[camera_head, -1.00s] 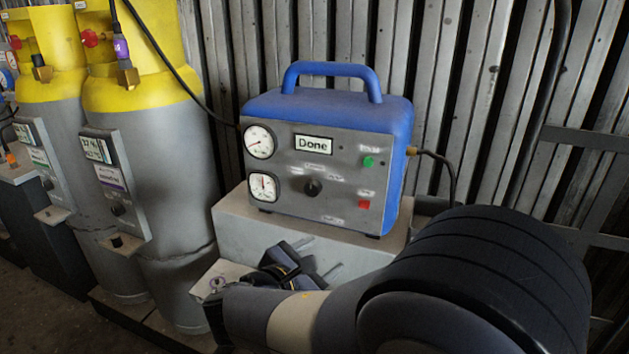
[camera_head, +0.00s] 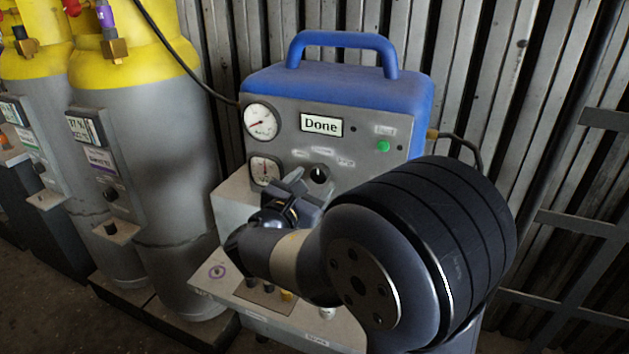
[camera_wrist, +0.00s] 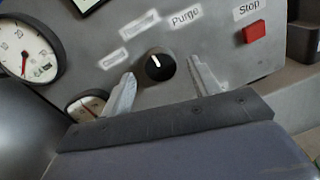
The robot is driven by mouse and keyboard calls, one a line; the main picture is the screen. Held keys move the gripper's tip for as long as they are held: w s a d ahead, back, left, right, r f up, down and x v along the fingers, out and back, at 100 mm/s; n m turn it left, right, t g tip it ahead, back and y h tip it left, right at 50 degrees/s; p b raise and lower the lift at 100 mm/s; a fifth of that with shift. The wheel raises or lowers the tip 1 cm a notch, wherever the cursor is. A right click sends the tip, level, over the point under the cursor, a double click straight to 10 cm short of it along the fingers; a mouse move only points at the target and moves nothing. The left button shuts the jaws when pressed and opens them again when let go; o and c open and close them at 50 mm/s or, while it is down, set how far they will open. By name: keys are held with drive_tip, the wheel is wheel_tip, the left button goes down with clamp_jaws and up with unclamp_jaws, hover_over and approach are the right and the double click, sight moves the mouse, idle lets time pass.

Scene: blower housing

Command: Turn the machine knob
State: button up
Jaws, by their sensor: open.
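The blue and grey machine (camera_head: 345,90) stands on a pale block, and its screen (camera_head: 321,124) reads "Done". The black round knob (camera_head: 319,174) is on its front panel, partly covered by my gripper (camera_head: 298,184) in the head view. In the wrist view the knob (camera_wrist: 159,67) shows a white pointer mark tilted slightly left of upright, near the "Purge" label. My gripper (camera_wrist: 163,82) is open, with one finger on each side of the knob in the picture. Gaps show between the fingers and the knob. I cannot tell whether the fingertips reach its depth.
Two gauges, upper (camera_head: 260,122) and lower (camera_head: 264,171), sit left of the knob. A green button (camera_head: 383,146) and a red Stop button (camera_wrist: 254,31) are to its right. Yellow-topped grey cylinders (camera_head: 150,150) stand at left. A corrugated metal wall (camera_head: 500,100) is behind.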

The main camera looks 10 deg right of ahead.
drive_tip(key=shift+x, duration=0.85)
drive_tip(key=c, duration=1)
